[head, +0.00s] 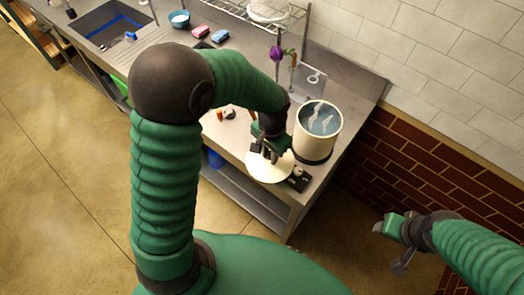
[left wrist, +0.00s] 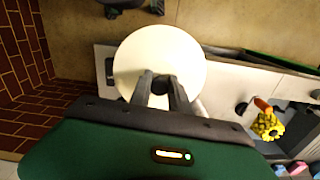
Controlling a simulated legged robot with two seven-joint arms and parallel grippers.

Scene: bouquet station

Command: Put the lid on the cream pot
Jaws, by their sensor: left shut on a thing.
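The cream pot (head: 317,136) stands upright and uncovered near the right end of the counter, with a bluish, watery-looking inside. The round cream lid (head: 268,168) is in front of it and a little to its left, near the counter's front edge. My left gripper (head: 270,149) is shut on the lid's knob from above; the fingers hide the knob. In the left wrist view the lid (left wrist: 158,66) shows as a pale disc beyond the closed fingers (left wrist: 160,88). Whether it touches the counter I cannot tell. My right gripper (head: 393,240) hangs over the floor at lower right, apart from everything.
A small dark block (head: 298,180) lies beside the lid at the counter edge. Purple and orange flowers (head: 277,56) stand behind the pot near a clear panel (head: 309,82). A sink (head: 105,25), a blue bowl (head: 179,19), and sponges (head: 219,36) are farther left.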

